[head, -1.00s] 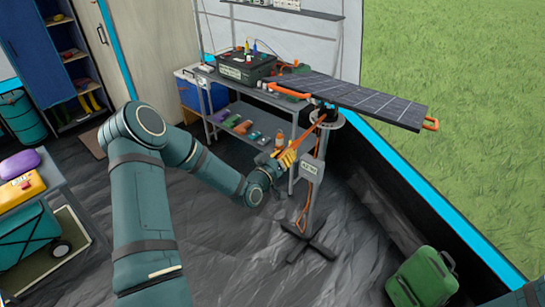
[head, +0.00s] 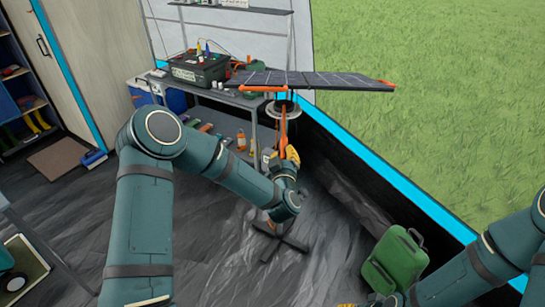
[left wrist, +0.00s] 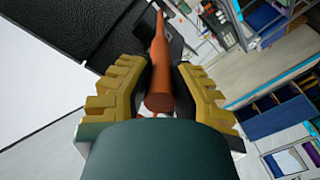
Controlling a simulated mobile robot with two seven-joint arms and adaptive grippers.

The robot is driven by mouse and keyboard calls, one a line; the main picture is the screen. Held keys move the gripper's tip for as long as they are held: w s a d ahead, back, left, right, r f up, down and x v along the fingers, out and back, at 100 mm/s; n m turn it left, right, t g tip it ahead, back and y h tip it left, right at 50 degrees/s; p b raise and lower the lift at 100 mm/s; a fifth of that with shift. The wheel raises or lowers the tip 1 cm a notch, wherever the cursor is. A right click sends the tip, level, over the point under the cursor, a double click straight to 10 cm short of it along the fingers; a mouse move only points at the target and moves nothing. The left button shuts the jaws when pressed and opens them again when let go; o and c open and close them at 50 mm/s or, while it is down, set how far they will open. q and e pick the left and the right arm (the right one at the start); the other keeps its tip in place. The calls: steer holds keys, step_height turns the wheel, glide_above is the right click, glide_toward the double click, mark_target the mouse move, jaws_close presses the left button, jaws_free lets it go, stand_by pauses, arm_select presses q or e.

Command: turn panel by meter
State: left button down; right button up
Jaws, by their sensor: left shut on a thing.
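The dark solar panel (head: 340,80) sits on top of a stand, seen nearly edge-on in the head view, with orange grips at its edge. An orange handle bar (head: 284,125) comes down toward me from under it. My left gripper (head: 290,154) is shut on the lower end of this bar. In the left wrist view the orange bar (left wrist: 158,75) lies between the yellow fingers, with the panel's dark underside (left wrist: 75,40) beyond. The stand's dark cross foot (head: 280,242) is on the floor. My left gripper hides much of the post; I cannot read a meter.
A grey bench (head: 235,100) with a black battery box (head: 197,70) stands behind and left of the panel. A green bag (head: 395,262) is on the floor at right, near my right arm. A low dark wall edges the grass.

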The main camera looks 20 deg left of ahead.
arm_select(q)
steer(key=shift+w+d+y, duration=0.15)
steer(key=shift+d+y, duration=0.15)
steer(key=shift+d, duration=0.1)
steer(key=c, duration=0.8)
jaws_free()
steer(key=shift+w, duration=0.1)
steer(key=v, duration=1.2)
steer(key=shift+r, duration=0.1)
